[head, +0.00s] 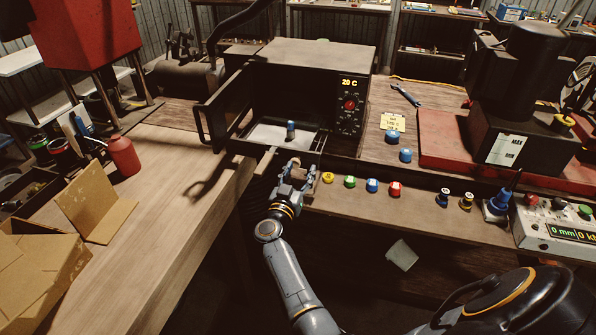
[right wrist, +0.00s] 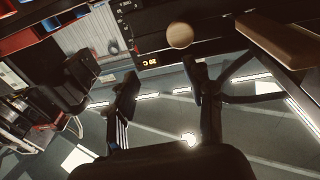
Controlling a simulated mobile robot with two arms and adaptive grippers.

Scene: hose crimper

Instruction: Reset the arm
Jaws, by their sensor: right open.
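My right arm rises from the bottom of the head view. Its gripper (head: 294,172) is in front of the small oven (head: 315,52), just below the oven's front edge. In the right wrist view the two dark fingers (right wrist: 163,82) are spread apart with nothing held between them. A pale round piece (right wrist: 180,36) shows beyond the fingertips, apparently not gripped. The oven door (head: 208,115) is swung open to the left. A small blue-and-metal fitting (head: 291,130) stands upright on the oven's pale tray (head: 262,135). My left gripper is not in view.
Coloured buttons, including a yellow one (head: 328,177) and a red one (head: 395,188), line the bench edge right of the gripper. A dark machine (head: 530,80) stands on a red base. A cardboard box (head: 40,270) is at lower left. The wooden bench (head: 165,225) is largely clear.

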